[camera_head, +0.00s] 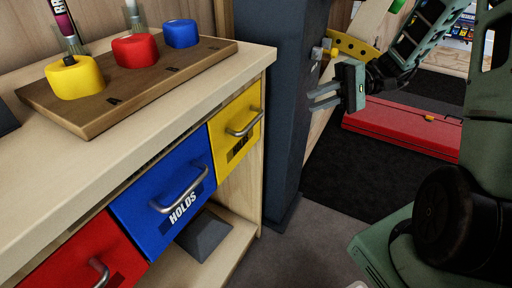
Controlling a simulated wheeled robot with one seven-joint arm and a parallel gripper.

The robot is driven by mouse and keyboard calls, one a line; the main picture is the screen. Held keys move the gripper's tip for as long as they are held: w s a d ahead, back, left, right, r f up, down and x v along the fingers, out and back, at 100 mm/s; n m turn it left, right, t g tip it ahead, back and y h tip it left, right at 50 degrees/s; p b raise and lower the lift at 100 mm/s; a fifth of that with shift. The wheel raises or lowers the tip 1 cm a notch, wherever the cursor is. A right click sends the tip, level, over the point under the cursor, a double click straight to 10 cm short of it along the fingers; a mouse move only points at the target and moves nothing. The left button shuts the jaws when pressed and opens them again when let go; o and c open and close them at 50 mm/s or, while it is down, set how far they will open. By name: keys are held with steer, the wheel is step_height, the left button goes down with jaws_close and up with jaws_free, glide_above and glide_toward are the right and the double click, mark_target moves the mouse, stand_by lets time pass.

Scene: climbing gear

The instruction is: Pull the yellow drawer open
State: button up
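The yellow drawer (222,150) is at the right end of a row of drawers under the wooden counter. Its front looks flush with the blue drawer beside it, so it appears closed. A curved metal handle (245,126) crosses its front, above a dark label that is hard to read. My gripper (311,99) is to the right of the drawer and apart from it, beside a dark blue post. Its two fingers point left with a gap between them, and nothing shows between them.
The blue drawer (140,220) and red drawer (62,262) have similar handles. Yellow, red and blue holds sit on a wooden board (150,92) on the counter. The dark blue post (277,60) stands by the counter's end. A red case (400,122) lies on black matting behind.

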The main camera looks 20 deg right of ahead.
mark_target(253, 120)
steer(key=shift+t, duration=0.6)
steer(key=b+x, duration=0.1)
steer(key=x, duration=0.4)
steer(key=b+x, duration=0.2)
steer(key=x, duration=0.3)
steer(key=b+x, duration=0.1)
steer(key=x, duration=0.4)
steer(key=shift+w+a+f, duration=0.2)
steer(key=shift+w+f, duration=0.2)
steer(key=shift+f, duration=0.1)
jaws_close()
